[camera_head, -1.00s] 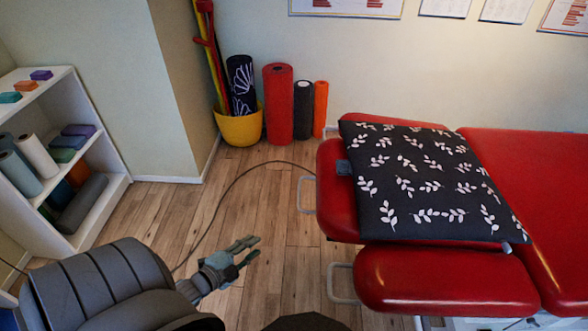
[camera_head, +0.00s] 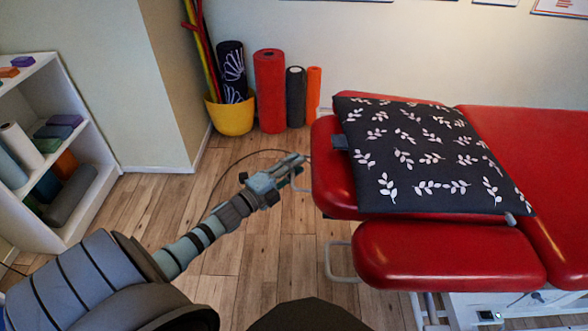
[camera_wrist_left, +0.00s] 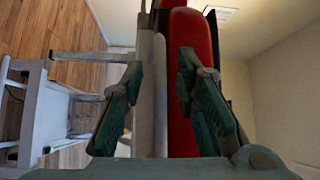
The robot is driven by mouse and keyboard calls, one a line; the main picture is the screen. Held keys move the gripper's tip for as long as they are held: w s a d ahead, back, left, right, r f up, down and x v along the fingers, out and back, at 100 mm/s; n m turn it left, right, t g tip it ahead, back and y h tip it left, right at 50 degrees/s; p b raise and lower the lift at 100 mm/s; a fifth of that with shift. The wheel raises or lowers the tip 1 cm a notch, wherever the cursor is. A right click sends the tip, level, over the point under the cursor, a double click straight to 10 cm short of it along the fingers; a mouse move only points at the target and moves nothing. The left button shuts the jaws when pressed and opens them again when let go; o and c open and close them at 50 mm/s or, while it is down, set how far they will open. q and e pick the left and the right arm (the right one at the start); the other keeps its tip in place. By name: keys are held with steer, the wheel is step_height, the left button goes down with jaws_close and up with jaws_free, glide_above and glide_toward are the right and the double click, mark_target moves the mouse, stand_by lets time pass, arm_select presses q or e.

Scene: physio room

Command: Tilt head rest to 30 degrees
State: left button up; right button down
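The red padded head rest (camera_head: 330,165) is at the left end of the treatment table, partly covered by a black cushion (camera_head: 425,160) with white leaves. My right gripper is not in view.
A red side pad (camera_head: 445,255) with its own metal loop (camera_head: 336,262) is nearer me. A yellow bucket (camera_head: 231,117) and rolled mats (camera_head: 270,90) stand by the wall. A white shelf (camera_head: 85,185) is at left. Wooden floor lies between.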

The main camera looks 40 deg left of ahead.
arm_select(q)
jaws_close()
